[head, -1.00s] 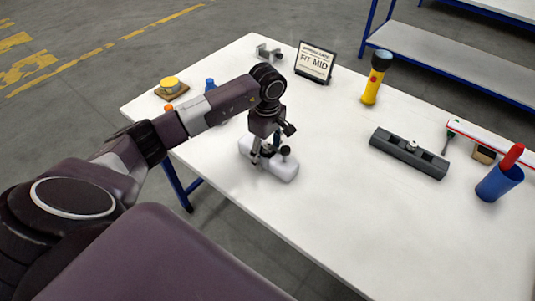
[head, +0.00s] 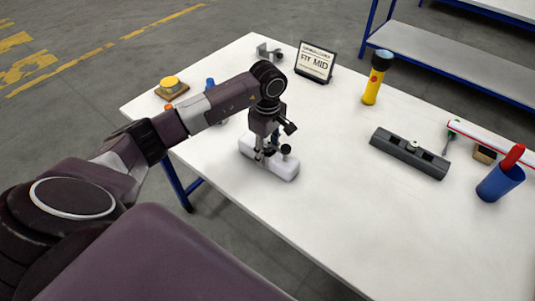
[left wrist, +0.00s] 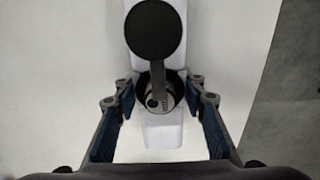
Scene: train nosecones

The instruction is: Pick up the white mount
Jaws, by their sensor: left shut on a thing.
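The white mount (head: 284,171) is a white block with a dark knob on top, near the table's left front edge in the head view. In the left wrist view the white mount (left wrist: 161,133) runs up the middle, with a round black knob above it and a dark round opening with metal inside. My left gripper (head: 265,155) points down over the mount and is shut on it. In the left wrist view its fingers (left wrist: 160,100) lie on both sides of the mount's middle. I cannot tell whether the mount touches the table. My right gripper is not in view.
The white table (head: 330,225) is clear in front. A dark grey block (head: 409,153), a yellow flashlight (head: 376,78), a blue cup (head: 499,182) and a "FIT MID" sign (head: 314,62) stand around. A yellow button (head: 171,84) and a metal bracket (head: 268,52) are at the back left.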

